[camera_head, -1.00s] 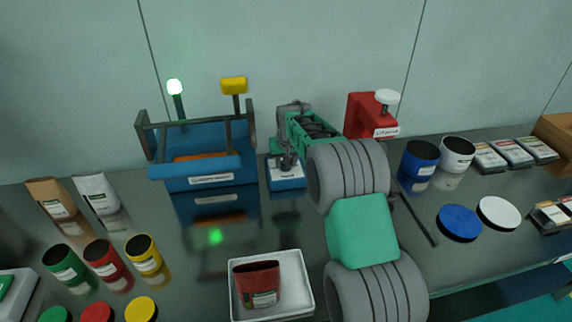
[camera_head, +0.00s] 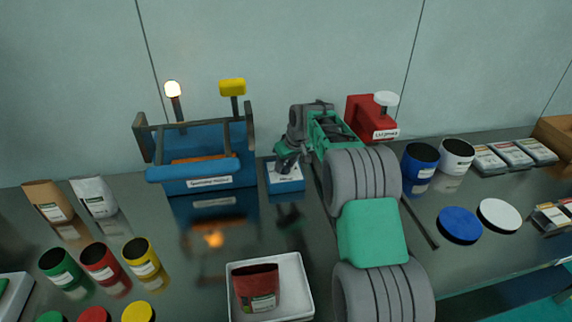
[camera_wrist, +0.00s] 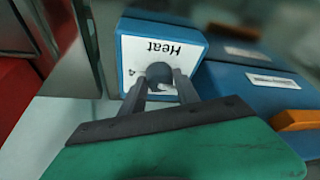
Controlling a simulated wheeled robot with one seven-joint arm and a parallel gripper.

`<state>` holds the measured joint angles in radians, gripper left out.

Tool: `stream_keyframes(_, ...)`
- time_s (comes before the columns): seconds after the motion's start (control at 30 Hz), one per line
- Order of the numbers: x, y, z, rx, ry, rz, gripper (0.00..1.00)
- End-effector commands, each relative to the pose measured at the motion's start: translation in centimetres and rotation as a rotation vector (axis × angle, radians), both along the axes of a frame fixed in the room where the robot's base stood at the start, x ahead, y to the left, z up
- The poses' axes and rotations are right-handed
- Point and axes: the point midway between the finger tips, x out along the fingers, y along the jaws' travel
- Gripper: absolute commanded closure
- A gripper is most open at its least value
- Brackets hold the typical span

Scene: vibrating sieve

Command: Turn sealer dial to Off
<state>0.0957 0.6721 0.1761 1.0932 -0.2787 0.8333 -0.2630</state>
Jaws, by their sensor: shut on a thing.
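The sealer dial box is a small blue box (camera_head: 285,184) with a white face, at the back of the table in the head view. It also fills the upper middle of the wrist view (camera_wrist: 122,55), where its face reads "Heat" upside down. A dark round dial knob (camera_wrist: 158,71) sits on that face. My gripper (camera_wrist: 160,86) is shut on the knob, with one finger on each side. In the head view my gripper (camera_head: 287,160) is over the box, hiding the knob. The dial's exact setting cannot be read.
A red device (camera_head: 366,118) stands to the right, behind my arm. A white tray (camera_head: 304,285) with a red pouch (camera_head: 258,287) lies in front.

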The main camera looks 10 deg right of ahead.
Motion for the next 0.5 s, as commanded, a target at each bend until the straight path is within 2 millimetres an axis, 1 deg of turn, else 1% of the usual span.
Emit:
stream_keyframes(0.2,0.06,0.01,0.07,0.0,-0.002,0.001,1.0)
stream_keyframes(0.23,0.06,0.01,0.07,0.0,-0.002,0.001,0.6)
stream_keyframes(0.43,0.04,0.03,0.04,0.0,-0.001,0.0,0.44)
stream_keyframes(0.47,0.04,0.03,0.03,0.0,-0.001,0.0,0.42)
stream_keyframes(0.5,0.03,0.03,0.03,0.0,-0.001,0.0,0.42)
